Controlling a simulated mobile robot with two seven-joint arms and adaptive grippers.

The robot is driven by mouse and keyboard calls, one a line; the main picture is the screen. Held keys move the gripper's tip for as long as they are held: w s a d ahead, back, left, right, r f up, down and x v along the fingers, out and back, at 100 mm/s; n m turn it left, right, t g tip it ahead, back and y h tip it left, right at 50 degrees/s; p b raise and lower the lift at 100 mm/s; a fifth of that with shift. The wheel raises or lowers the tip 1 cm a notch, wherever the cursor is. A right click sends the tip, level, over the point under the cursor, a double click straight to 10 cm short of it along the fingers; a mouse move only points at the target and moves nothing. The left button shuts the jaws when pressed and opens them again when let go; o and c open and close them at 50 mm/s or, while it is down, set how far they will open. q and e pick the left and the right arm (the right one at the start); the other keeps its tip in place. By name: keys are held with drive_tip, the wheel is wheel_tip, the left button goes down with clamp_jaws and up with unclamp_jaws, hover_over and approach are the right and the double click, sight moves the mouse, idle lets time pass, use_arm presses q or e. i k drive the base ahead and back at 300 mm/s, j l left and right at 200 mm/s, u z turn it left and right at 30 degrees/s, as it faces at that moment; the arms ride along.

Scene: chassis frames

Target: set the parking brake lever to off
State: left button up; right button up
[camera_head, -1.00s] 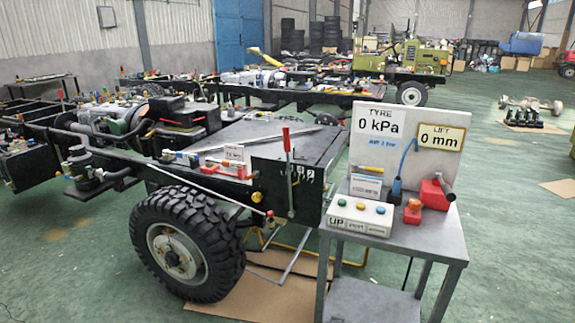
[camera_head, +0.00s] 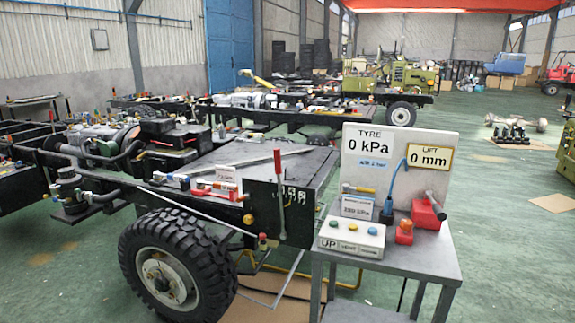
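A lever with a red grip (camera_head: 278,163) and a grey shaft stands nearly upright on the dark end plate (camera_head: 259,205) of the chassis frame, in the middle of the head view. It looks like the parking brake lever. Small white marks show on the plate to the right of its shaft, too small to read. A thin rod runs along the frame to a small red-topped fitting (camera_head: 262,238) near the lever's foot. Neither of my grippers is in view.
A grey metal table (camera_head: 420,262) stands right of the lever, with a button box (camera_head: 351,238), a display board (camera_head: 400,160) and red parts on it. A large tyre (camera_head: 178,268) is at front left. Green floor at the right is mostly open.

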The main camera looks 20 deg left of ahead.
sight(283, 235)
drive_tip(key=i+j+z, duration=0.15)
drive_tip(key=j+z, duration=0.75)
drive_tip(key=j, duration=0.2)
drive_tip(key=j+z, duration=0.45)
drive_tip(key=j, duration=0.2)
